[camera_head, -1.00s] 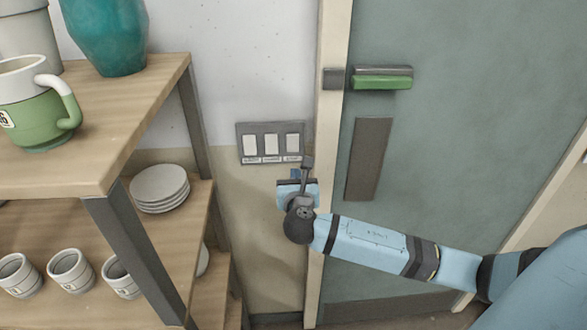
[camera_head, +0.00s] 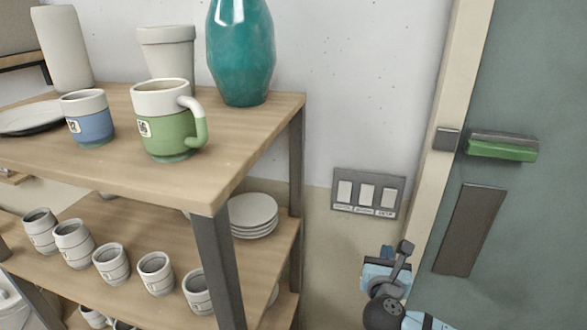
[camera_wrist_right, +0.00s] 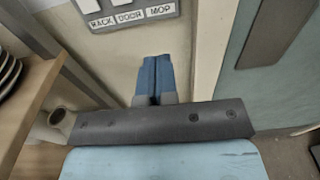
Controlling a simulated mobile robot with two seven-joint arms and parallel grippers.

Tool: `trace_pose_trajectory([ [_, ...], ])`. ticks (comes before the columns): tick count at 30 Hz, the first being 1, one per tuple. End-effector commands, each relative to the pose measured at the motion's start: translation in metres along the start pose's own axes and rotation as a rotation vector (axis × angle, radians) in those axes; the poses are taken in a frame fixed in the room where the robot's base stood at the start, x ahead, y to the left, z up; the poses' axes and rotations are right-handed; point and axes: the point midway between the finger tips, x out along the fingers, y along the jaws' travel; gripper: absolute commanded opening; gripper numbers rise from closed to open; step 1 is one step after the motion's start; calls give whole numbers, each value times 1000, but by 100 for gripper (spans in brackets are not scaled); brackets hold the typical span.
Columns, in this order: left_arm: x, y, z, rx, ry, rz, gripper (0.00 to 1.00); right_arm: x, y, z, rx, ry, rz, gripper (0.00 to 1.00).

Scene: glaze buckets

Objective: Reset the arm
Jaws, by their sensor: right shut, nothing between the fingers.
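My right gripper (camera_head: 386,253) is low at the right of the head view, in front of the wall and left of the door frame. It is below the grey switch panel (camera_head: 368,193) and apart from it in the picture. In the right wrist view its two blue fingers (camera_wrist_right: 153,78) are pressed together with nothing between them. The panel shows at the top of that view (camera_wrist_right: 133,17), with labels reading RACK, DOOR and MOP. My left gripper is in neither view.
A wooden shelf (camera_head: 213,190) stands at the left, with a green mug (camera_head: 165,125), a blue mug (camera_head: 88,122) and a teal vase (camera_head: 241,55) on top. Lower down are plates (camera_head: 252,213) and several cups. A grey-green door (camera_head: 540,220) with a green-handled bar (camera_head: 502,147) is at the right.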

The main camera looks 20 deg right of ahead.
Motion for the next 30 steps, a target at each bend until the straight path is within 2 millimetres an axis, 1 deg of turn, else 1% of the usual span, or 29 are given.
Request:
trace_pose_trajectory([
  [2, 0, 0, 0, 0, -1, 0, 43, -2, 1, -5, 19, 15, 7, 0],
  [4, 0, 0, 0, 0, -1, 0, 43, -6, 5, -19, 87, 63, 31, 0],
  [5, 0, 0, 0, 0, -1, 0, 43, -10, 7, -29, 135, 97, 44, 0],
  [8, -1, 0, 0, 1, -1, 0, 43, -31, 18, -76, 396, 274, 93, 0],
  [9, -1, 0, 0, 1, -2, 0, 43, -44, 23, -99, 539, 367, 101, 0],
  [11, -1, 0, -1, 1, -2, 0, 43, -68, 29, -132, 781, 516, 90, 0],
  [12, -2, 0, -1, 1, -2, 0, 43, -85, 33, -152, 951, 613, 65, 0],
  [14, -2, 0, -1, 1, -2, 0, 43, -111, 36, -179, 1212, 749, 2, 0],
  [15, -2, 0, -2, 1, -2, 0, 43, -128, 37, -194, 1388, 832, -56, 0],
  [17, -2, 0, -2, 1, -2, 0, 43, -153, 37, -213, 1645, 936, -161, 0],
  [18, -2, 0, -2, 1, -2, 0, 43, -168, 36, -223, 1808, 991, -239, 0],
  [21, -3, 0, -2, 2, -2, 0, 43, -198, 29, -240, 2158, 1075, -432, 0],
  [24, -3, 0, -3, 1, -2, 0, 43, -216, 23, -249, 2407, 1103, -584, 0],
  [27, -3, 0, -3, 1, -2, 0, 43, -226, 18, -253, 2546, 1107, -674, 0],
  [30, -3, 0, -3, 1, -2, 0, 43, -228, 16, -254, 2596, 1106, -704, 0],
])
